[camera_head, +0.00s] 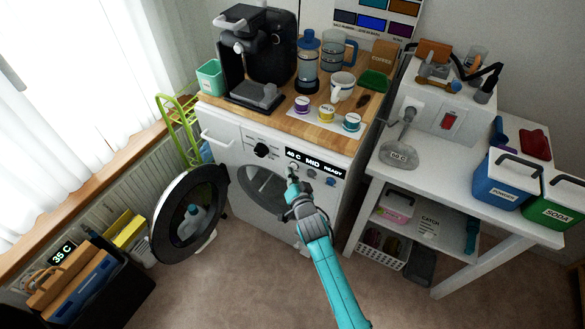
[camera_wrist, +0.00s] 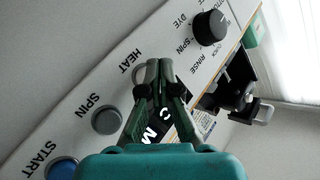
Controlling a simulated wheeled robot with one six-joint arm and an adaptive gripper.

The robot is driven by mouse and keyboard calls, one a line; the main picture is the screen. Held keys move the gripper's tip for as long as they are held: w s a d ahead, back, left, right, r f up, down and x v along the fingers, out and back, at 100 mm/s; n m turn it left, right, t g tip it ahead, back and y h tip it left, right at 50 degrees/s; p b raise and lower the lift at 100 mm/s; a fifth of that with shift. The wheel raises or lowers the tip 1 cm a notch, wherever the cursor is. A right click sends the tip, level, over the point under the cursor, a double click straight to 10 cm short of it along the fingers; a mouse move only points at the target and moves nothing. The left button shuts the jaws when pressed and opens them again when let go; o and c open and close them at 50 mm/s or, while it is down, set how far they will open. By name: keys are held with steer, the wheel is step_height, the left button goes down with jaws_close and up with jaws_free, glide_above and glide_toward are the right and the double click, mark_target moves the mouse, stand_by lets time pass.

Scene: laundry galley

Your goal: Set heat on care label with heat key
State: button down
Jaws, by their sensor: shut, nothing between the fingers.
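The white washing machine (camera_head: 225,150) has a dark display (camera_head: 318,164) reading "40 C MID READY". My gripper (camera_head: 292,172) is at its front panel, just below the left part of the display. In the wrist view, my gripper (camera_wrist: 160,66) is shut and empty, its tips over the panel beside the grey heat key (camera_wrist: 139,75), which it partly hides. I cannot tell whether the tips touch the key. The grey spin key (camera_wrist: 107,121) and blue start key (camera_wrist: 62,168) lie lower left. A black sign (camera_head: 62,253) at lower left reads "35 C".
The round machine door (camera_head: 160,238) hangs open at left. A black knob (camera_wrist: 210,27) is at the panel's far end. A wooden top (camera_head: 270,118) carries a coffee machine (camera_head: 262,50) and cups. A white table (camera_head: 440,175) stands at right. The carpet (camera_head: 240,295) in front is clear.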

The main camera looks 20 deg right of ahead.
steer(key=s+a, duration=0.4)
steer(key=shift+s, duration=0.15)
stand_by(0.5)
steer(key=shift+a, duration=0.1)
stand_by(0.5)
steer(key=s+d+f+n+g, duration=0.1)
steer(key=s+d+f+n, duration=0.1)
steer(key=s, duration=1.2)
steer(key=s+d+f+n, duration=0.1)
steer(key=s+d+n, duration=0.1)
steer(key=s, duration=1.2)
steer(key=s+d+r+n, duration=0.1)
steer(key=s+r, duration=0.6)
steer(key=s, duration=0.4)
steer(key=s+d+r+n, duration=0.1)
steer(key=s+r+n, duration=0.1)
steer(key=s+r, duration=0.6)
steer(key=s, duration=0.3)
steer(key=shift+d+r+g, duration=0.2)
steer(key=shift+r+g, duration=0.05)
steer(key=shift+g, duration=0.05)
